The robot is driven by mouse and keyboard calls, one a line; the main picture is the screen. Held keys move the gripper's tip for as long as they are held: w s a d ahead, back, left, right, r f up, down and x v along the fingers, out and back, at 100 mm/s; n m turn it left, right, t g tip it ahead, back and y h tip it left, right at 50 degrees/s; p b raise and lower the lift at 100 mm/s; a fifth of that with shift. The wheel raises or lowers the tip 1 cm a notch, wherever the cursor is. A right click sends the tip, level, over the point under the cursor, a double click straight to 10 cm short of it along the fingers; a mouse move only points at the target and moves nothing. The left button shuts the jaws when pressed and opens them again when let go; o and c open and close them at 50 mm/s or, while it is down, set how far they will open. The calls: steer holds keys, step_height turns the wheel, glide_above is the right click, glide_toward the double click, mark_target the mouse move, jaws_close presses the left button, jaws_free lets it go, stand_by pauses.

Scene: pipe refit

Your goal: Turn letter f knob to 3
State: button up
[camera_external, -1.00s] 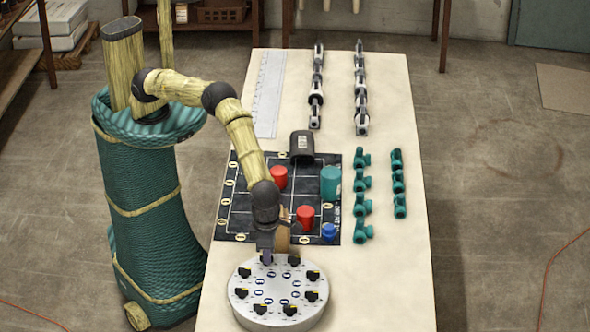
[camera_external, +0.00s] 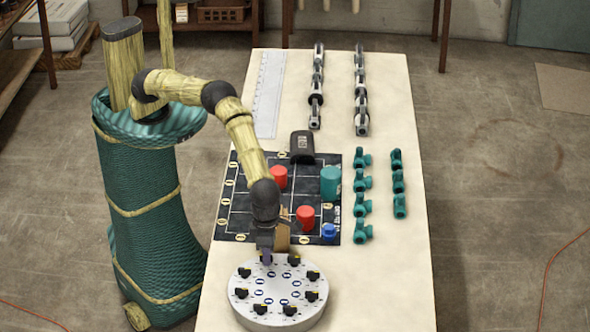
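A round pale grey dial panel (camera_external: 277,322) lies at the near end of the table. It carries a ring of several black knobs with yellow marks and blue labels in the middle. The letters and numbers are too small to read, so I cannot tell which knob is f. My gripper (camera_external: 266,259) points down at the far edge of the panel, at or just above a knob there. That knob is mostly hidden by the gripper. Another black knob (camera_external: 293,260) stands just to its right. I cannot tell whether the fingers are open or shut.
Behind the panel lies a dark gridded mat (camera_external: 240,203) with red cylinders (camera_external: 306,217), a teal cylinder (camera_external: 330,184), a blue piece (camera_external: 329,231) and a dark cup (camera_external: 302,147). Teal fittings (camera_external: 362,209) stand in rows to the right. The table's right front is clear.

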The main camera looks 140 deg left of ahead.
step_height(320, 180, up, 17)
steer(key=b, duration=0.1)
stand_by(0.3)
steer(key=shift+f, duration=0.1)
steer(key=s+a+f+n+t, duration=0.1)
steer(key=s+a+n, duration=0.1)
steer(key=s+n, duration=1.1)
steer(key=s+a+f+n+t, duration=0.1)
steer(key=s+a+n, duration=0.2)
steer(key=s+n, duration=1.1)
steer(key=s, duration=0.9)
steer(key=shift+s+a+f+t, duration=0.25)
steer(key=shift+s+t, duration=0.05)
stand_by(1.1)
